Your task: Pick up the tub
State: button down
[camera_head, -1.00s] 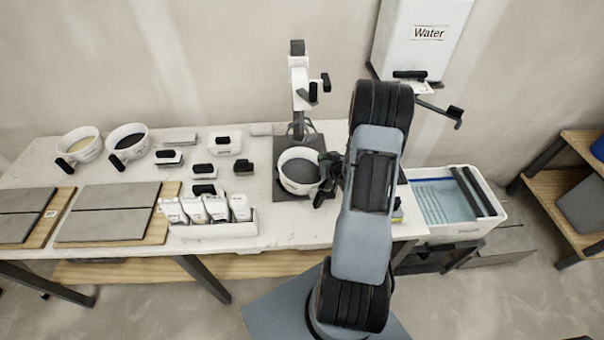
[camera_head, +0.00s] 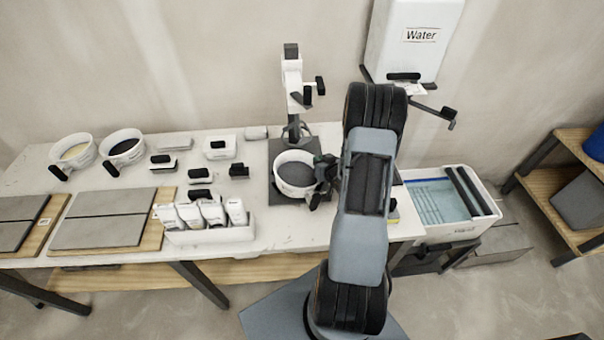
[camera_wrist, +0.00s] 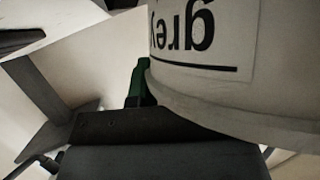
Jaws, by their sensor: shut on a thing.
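The tub (camera_head: 295,190) is a white round one with dark grey contents. It stands upright on the dark base of the mixer stand in the head view. In the wrist view the tub (camera_wrist: 200,75) fills the upper right, with a label reading "grey" that appears upside down. My gripper (camera_head: 322,178) is at the tub's right side, shut on it. The exact grip, probably at the handle, is hidden by my arm and too dark to make out.
The mixer stand (camera_head: 292,85) rises directly behind the tub. A white bottle caddy (camera_head: 210,234) sits at the front. A water bin (camera_head: 455,232) is at the right.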

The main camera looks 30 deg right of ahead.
jog(key=shift+w+r, duration=0.1)
jog(key=shift+r, duration=1.4)
jog(key=shift+s+r+b, duration=0.25)
jog(key=shift+b, duration=0.1)
jog(key=s+a+p, duration=0.1)
jog(key=s+p, duration=0.5)
jog(key=s, duration=1.1)
jog(key=shift+s+a, duration=0.15)
jog(key=shift+s, duration=0.1)
